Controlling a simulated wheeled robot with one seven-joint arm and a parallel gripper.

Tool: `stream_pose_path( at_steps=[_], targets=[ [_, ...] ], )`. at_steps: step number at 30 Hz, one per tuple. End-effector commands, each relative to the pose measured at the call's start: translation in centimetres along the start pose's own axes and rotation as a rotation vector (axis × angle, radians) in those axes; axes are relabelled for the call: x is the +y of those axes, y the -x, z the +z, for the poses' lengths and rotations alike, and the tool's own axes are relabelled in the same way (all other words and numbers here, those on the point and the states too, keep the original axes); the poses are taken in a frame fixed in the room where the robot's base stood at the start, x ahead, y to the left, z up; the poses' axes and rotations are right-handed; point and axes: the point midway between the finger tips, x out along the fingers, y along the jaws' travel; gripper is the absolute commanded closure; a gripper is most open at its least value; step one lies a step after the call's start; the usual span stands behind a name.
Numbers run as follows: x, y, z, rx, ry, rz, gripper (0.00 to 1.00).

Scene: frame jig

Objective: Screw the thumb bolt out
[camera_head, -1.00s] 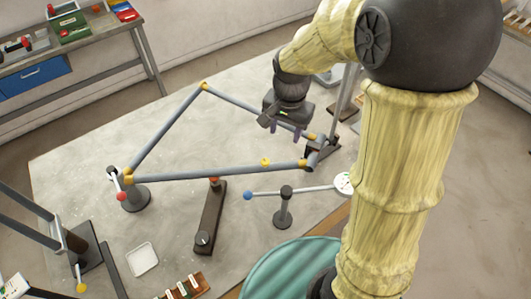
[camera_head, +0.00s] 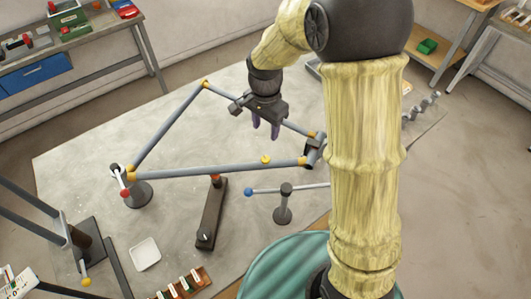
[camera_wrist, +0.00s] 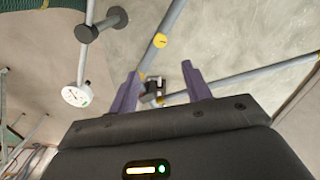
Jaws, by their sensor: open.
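A triangular frame of grey tubes (camera_head: 220,171) with yellow corner joints stands over the table. A small yellow knob, which looks like the thumb bolt (camera_head: 265,160), sits on top of the near tube, right of its middle. It also shows in the wrist view (camera_wrist: 160,40), beyond the fingertips. My gripper (camera_head: 265,132) is open and empty, with its purple fingers pointing down above and behind the knob, apart from it. In the wrist view, my gripper (camera_wrist: 158,71) has a dark clamp at the frame's corner (camera_wrist: 158,95) between its fingers, farther off.
A post with a blue-tipped rod (camera_head: 283,205) stands in front of the near tube. A white tray (camera_head: 145,253) lies at the front left. A red-tipped clamp stand (camera_head: 137,193) supports the left corner.

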Motion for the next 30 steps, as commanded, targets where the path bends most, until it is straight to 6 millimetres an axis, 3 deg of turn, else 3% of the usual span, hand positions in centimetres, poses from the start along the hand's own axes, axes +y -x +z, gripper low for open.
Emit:
stream_pose_path(
  at_steps=[21, 30],
  targets=[
    [0.1, -11.6, 0.1, -0.002, 0.002, 0.004, 0.51],
    [0.0, -13.5, 0.0, 0.0, 0.002, 0.0, 0.51]
  ],
)
